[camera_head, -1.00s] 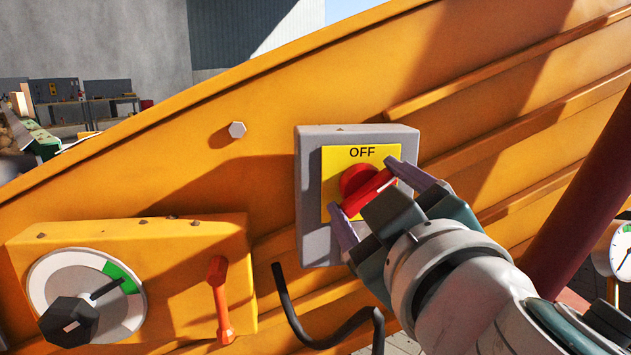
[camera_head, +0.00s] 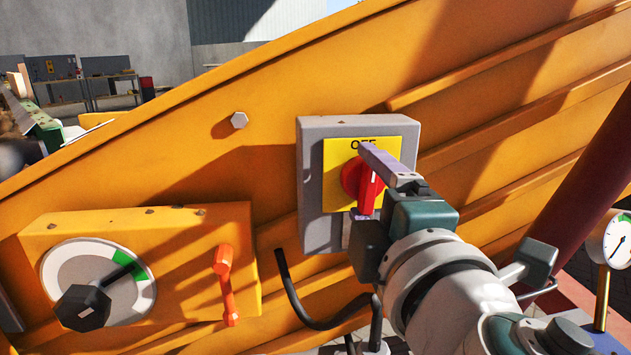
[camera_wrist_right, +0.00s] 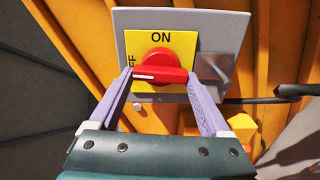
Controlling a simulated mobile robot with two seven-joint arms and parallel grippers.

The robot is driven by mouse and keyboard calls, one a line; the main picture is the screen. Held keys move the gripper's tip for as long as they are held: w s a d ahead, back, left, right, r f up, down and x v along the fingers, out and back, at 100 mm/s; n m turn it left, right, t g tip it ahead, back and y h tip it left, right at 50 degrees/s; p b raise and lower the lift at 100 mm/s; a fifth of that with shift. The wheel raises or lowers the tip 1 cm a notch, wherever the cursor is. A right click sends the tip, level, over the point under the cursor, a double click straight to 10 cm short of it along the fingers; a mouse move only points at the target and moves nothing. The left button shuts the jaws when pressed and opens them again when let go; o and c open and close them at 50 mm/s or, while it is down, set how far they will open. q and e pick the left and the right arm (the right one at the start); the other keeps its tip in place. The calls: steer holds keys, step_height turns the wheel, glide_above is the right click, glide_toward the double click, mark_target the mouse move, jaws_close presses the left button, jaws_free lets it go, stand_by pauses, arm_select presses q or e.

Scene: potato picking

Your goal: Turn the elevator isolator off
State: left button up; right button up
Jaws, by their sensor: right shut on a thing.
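The elevator isolator (camera_head: 313,185) is a grey box with a yellow plate and a red rotary knob (camera_head: 351,178), fixed to the orange machine side. The knob's handle stands about upright in the head view, its white mark toward the OFF label, which my upper finger partly covers. The isolator also shows in the right wrist view (camera_wrist_right: 225,38), with ON at the top and OFF partly hidden at the left; the red handle (camera_wrist_right: 168,75) lies nearly level, white mark left. My right gripper (camera_head: 366,184) is shut on the handle, one finger at each end. My left gripper is not in view.
An orange box at the lower left carries a white-and-green dial with a black knob (camera_head: 82,307) and an orange lever (camera_head: 223,285). A bent black rod (camera_head: 322,323) runs below the isolator. A round gauge (camera_head: 616,242) stands at the right.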

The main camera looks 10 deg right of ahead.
steer(key=shift+n, duration=0.6)
steer(key=o, duration=1.2)
steer(key=shift+s+a+b, duration=0.15)
steer(key=shift+s+b, duration=0.1)
steer(key=shift+s, duration=2.25)
steer(key=shift+s+a+b, duration=0.1)
steer(key=shift+s+b, duration=0.1)
steer(key=shift+s, duration=2.25)
